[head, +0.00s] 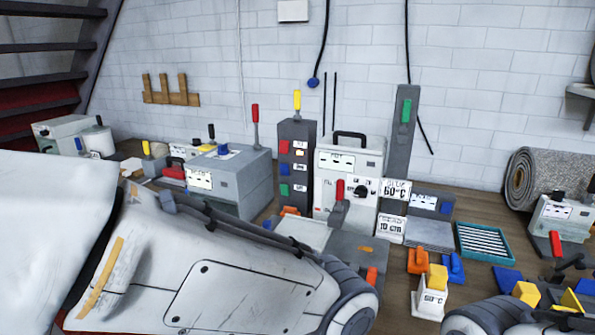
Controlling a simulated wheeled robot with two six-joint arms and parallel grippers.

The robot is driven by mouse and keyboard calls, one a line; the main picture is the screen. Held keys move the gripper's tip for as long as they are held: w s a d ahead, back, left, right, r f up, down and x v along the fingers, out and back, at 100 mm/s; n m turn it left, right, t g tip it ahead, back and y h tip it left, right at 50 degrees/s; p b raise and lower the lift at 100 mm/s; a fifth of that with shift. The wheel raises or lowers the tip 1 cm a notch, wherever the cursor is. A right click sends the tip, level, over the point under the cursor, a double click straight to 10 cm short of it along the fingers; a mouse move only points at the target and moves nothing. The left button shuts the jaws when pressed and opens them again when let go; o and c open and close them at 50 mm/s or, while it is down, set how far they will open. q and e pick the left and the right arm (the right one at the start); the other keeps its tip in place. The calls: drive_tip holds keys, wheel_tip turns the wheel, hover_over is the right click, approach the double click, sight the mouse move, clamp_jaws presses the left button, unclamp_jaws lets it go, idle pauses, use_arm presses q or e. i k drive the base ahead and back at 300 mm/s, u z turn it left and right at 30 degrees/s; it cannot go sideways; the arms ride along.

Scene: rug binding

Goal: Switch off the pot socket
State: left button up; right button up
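No label that I can read names the pot socket, so I cannot tell which fixture it is. A dark grey column (296,205) carries red, blue and green switches with small white labels, and a yellow lever on top. A tall grey post (399,150) at its right carries a green switch (406,110). A white box with a black handle (347,160) and a red lever (339,189) stands between them. My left arm crosses the lower left; neither gripper shows.
A grey box (230,180) stands left of the column. A rolled rug (545,178) lies at the right wall.

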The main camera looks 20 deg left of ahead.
sight(284, 146)
drive_tip(key=k, duration=0.65)
drive_tip(key=u, duration=0.65)
drive_tip(key=i, duration=1.3)
drive_tip(key=z, duration=0.55)
